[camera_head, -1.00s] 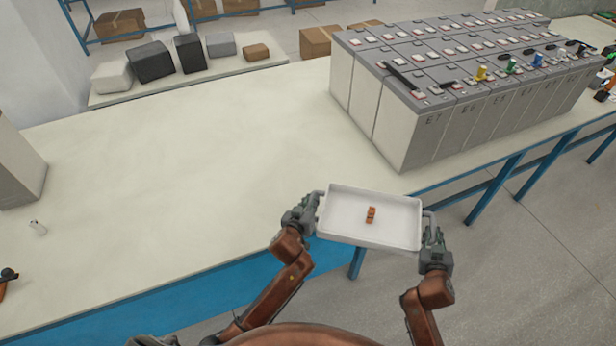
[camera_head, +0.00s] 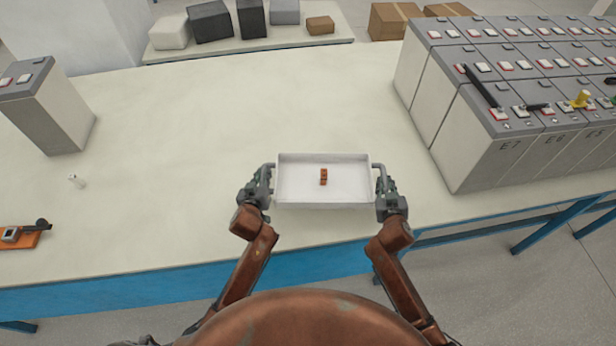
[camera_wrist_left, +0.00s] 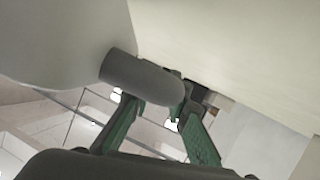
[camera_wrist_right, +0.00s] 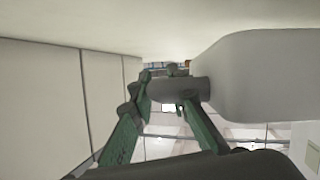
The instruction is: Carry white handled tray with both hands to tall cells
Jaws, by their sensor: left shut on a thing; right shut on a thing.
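The white handled tray (camera_head: 300,190) is held level in front of me, over the front part of the bench, with a small orange-brown piece (camera_head: 324,177) inside it. My left gripper (camera_head: 266,182) is shut on the tray's left handle, and the grey handle (camera_wrist_left: 140,82) shows between its fingers in the left wrist view. My right gripper (camera_head: 381,182) is shut on the right handle, seen also in the right wrist view (camera_wrist_right: 180,90). The tall cells (camera_head: 490,145) stand in rows at the right, with grey tops and white sides. The nearest one is marked E7.
A separate tall cell (camera_head: 55,115) stands at the left of the bench (camera_head: 200,110). Grey and white blocks (camera_head: 210,22) stand on a back table. The middle of the bench is clear.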

